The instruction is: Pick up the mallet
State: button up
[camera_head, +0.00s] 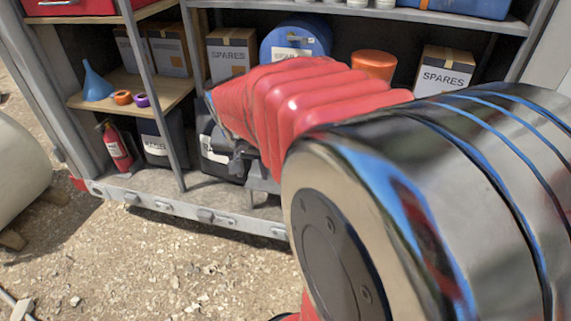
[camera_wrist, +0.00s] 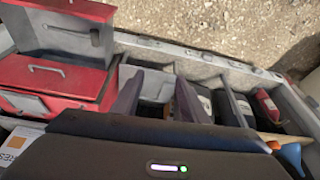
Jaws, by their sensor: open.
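I cannot make out a mallet in either view. My gripper (camera_wrist: 157,98) shows in the wrist view as two dark fingers set apart, with no held object visible between them. It hangs over the shelving, between the red toolbox and the dark cases. In the head view my red and chrome arm reaches into the shelving and covers much of its middle. Only a small dark part near the arm's far end shows there, so the fingers cannot be told.
Dark cases (camera_head: 160,140) and a fire extinguisher (camera_head: 116,147) stand on the bottom shelf. A blue funnel (camera_head: 97,86), several SPARES boxes (camera_head: 228,55) and an orange-lidded tub (camera_head: 374,64) sit above. Gravel (camera_head: 150,265) in front is mostly clear.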

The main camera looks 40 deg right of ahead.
jog(key=s+d+f+m+g, duration=0.1)
jog(key=d+f+m, duration=0.2)
jog(key=d+f, duration=0.35)
jog(key=s+d+f+m+g, duration=0.15)
jog(key=d+f+m, duration=0.25)
jog(key=d, duration=0.6)
jog(key=d+f+m+g, duration=0.1)
jog(key=d+f+m, duration=0.2)
jog(key=d+f, duration=0.45)
jog(key=s+d+f+m+g, duration=0.1)
jog(key=s+d+f+m, duration=0.3)
jog(key=s+d+f, duration=0.4)
jog(key=s+d+f+m+g, duration=0.2)
jog(key=s+d+f+m, duration=0.3)
jog(key=s+d+f, duration=0.4)
notch_tip(320, 180, down, 4)
jog(key=shift+s+f+y, duration=0.1)
jog(key=shift+s+y, duration=0.15)
jog(key=shift+y, duration=0.15)
jog(key=shift+f, duration=0.1)
jog(key=x, duration=0.8)
jog(key=shift+f, duration=0.15)
